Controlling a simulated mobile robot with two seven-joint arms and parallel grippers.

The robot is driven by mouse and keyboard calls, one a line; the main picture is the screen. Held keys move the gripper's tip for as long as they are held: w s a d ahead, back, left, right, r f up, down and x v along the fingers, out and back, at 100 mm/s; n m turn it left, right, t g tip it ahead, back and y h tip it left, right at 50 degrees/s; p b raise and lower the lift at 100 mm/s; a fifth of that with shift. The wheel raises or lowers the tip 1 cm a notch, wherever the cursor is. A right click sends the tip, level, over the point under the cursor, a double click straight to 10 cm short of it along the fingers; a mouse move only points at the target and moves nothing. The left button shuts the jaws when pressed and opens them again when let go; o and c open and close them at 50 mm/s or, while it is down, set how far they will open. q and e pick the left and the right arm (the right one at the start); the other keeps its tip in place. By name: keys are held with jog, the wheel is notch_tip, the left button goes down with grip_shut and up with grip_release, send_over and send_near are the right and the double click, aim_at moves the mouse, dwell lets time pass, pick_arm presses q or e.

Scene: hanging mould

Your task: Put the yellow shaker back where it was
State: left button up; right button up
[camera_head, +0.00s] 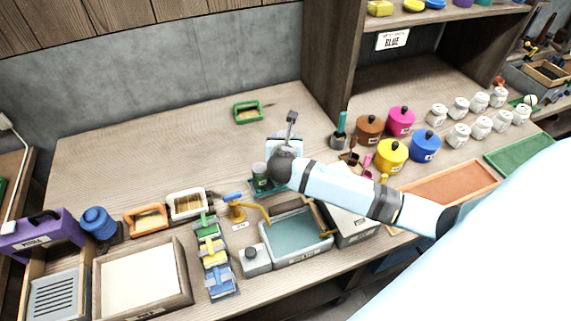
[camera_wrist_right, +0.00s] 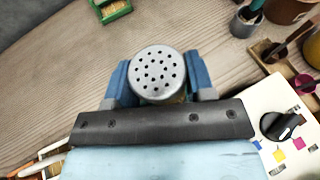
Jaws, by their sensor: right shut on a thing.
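In the right wrist view, my right gripper (camera_wrist_right: 158,80) is shut on a shaker (camera_wrist_right: 157,72), one blue finger on each side. Its round grey lid, full of holes, faces the camera; only a thin yellowish-brown sliver of its body shows below the lid. In the head view, my right arm reaches in from the right and the hand (camera_head: 285,143) is over the middle of the bench; I cannot make out the held shaker there. My left gripper is not in view.
A green-framed box (camera_head: 247,111) lies behind the hand. A grey pot with a teal handle (camera_head: 339,138) and coloured lidded pots (camera_head: 391,153) stand to the right. The bench's back left is clear.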

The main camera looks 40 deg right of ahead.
notch_tip(320, 180, down, 11)
dwell(0.4)
jog(key=shift+f, duration=0.1)
jog(key=o, duration=0.9)
jog(key=shift+s+r, duration=0.1)
jog(key=shift+r, duration=0.1)
jog(key=b+v, duration=0.1)
jog(key=v, duration=1)
jog(key=shift+s+a+r, duration=0.15)
jog(key=shift+s, duration=0.2)
